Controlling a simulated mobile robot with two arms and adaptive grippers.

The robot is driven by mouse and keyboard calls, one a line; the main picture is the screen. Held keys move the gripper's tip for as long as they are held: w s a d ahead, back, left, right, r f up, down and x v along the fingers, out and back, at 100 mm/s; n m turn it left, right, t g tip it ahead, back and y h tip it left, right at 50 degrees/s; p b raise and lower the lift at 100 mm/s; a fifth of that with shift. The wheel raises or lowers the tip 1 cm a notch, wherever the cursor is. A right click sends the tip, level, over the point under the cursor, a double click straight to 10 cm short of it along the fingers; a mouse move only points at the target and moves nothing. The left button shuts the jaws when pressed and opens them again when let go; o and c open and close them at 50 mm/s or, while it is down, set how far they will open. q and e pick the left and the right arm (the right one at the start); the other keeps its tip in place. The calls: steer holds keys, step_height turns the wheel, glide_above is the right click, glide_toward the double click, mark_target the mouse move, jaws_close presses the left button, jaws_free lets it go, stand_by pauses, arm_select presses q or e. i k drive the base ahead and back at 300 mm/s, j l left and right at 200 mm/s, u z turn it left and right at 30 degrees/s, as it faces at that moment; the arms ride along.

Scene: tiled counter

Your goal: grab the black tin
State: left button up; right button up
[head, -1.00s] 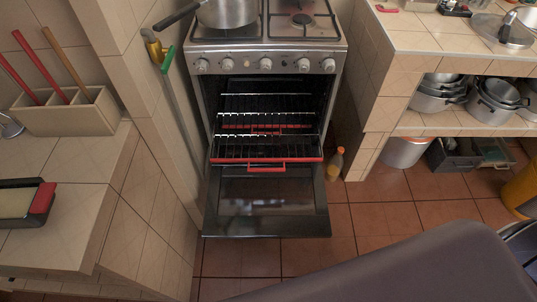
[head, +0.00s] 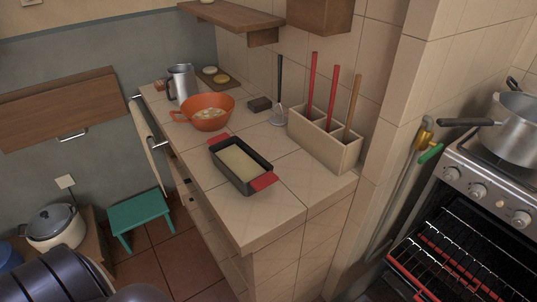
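The black tin (head: 263,167) is a rectangular loaf tin with red end handles and a pale yellow filling. It sits on the tiled counter (head: 278,222), towards its front part. Neither gripper is in view. A dark rounded part of my own body shows at the lower left of the head view, well away from the tin.
A utensil box (head: 331,148) stands right of the tin. An orange bowl (head: 207,122), a metal jug (head: 182,84) and a small dark block (head: 260,104) stand behind it. The open oven (head: 440,250) is at right. A green stool (head: 141,216) stands left.

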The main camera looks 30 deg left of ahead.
mark_target(249, 172)
steer(key=u, duration=1.25)
